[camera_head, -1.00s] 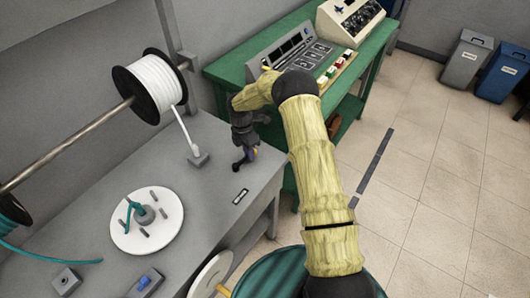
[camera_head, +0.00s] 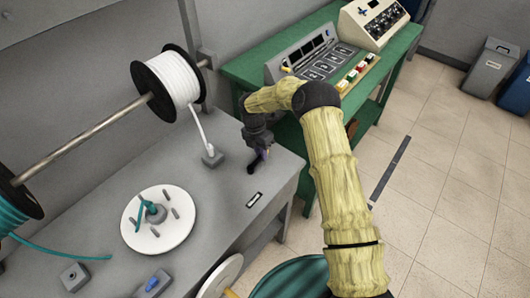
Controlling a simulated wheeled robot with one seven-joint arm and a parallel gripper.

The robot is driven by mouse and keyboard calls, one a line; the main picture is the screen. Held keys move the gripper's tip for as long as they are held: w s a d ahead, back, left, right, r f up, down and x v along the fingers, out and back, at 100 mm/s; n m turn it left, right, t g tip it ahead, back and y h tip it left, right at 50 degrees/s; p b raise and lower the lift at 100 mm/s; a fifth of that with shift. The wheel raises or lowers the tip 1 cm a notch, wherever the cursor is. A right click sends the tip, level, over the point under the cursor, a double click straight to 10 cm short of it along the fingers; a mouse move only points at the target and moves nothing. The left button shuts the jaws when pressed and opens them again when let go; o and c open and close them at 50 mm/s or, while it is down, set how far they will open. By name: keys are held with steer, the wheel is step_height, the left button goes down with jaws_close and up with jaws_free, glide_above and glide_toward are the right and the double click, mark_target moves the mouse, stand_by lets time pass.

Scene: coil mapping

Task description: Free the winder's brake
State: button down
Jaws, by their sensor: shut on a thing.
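The winder, a white disc (camera_head: 143,235) with several grey pegs, lies on the grey bench at lower left. A teal cable end (camera_head: 141,211) is at its hub. A grey box with a blue knob (camera_head: 152,284) stands at the bench's front, cut by the frame's bottom; I cannot tell whether this is the brake. My dark gripper (camera_head: 258,161) points down over the bench's right part, apart from the winder and the blue knob. It is shut on a small purplish thing (camera_head: 266,154), mostly hidden by the fingers.
A white-cable spool (camera_head: 172,80) and a teal spool (camera_head: 12,215) hang on a rod. The white cable ends at a grey block (camera_head: 212,157). A grey box (camera_head: 74,277) sits at front left. A green table (camera_head: 245,68) with consoles stands behind my arm.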

steer(key=c, duration=1.4)
jaws_free()
step_height(320, 180, up, 17)
steer(key=w+a+b, duration=0.1)
steer(key=w+a, duration=0.1)
steer(key=shift+a+b, duration=0.35)
steer(key=shift+r, duration=0.15)
